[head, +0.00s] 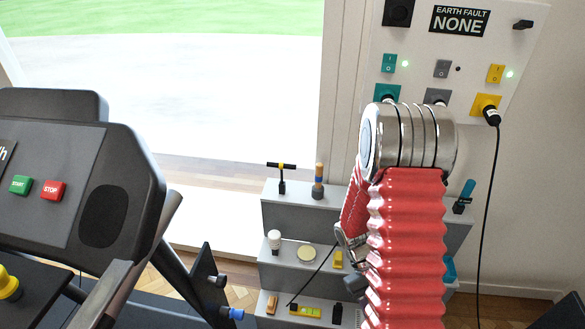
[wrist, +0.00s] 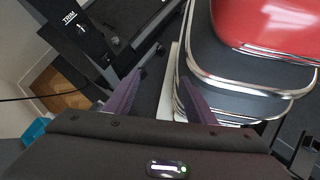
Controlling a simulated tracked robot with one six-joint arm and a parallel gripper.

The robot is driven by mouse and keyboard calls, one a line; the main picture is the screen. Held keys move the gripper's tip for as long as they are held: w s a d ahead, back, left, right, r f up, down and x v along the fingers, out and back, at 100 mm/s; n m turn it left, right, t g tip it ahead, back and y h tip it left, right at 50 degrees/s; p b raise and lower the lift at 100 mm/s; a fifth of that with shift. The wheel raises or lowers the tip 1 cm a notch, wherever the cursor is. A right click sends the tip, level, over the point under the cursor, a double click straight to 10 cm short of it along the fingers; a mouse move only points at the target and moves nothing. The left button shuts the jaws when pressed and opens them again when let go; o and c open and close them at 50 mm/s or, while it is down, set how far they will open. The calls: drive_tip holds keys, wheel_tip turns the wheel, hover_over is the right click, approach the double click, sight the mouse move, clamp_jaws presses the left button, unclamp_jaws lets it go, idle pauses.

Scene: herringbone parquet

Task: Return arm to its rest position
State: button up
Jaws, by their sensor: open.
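My arm (head: 405,235), with red ribbed sleeves and a banded metal joint, rises at the right of centre in the head view. It is bent, and its far part folds down behind the near sleeve, so the fingers cannot be made out there. In the wrist view my gripper (wrist: 160,82) shows two purple fingers set apart. Nothing is between them; the jaws are open and empty.
A control panel (head: 460,20) with switches and a plugged black cable stands behind the arm. A stepped grey shelf (head: 290,220) with small tools is behind and left of it. A treadmill console (head: 90,190) fills the left. A window (head: 240,90) is at the back.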

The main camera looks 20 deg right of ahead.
drive_tip(key=w+a+r+t, duration=0.1)
drive_tip(key=a+r+t, duration=0.3)
drive_tip(key=r, duration=0.7)
drive_tip(key=w+a+r+t+y, duration=0.1)
drive_tip(key=a+r+t, duration=0.4)
drive_tip(key=a+r, duration=0.3)
drive_tip(key=w+a+r+t+y, duration=0.1)
drive_tip(key=a+r+t, duration=0.4)
drive_tip(key=r, duration=0.9)
drive_tip(key=shift+w+a, duration=0.2)
drive_tip(key=shift+a, duration=0.55)
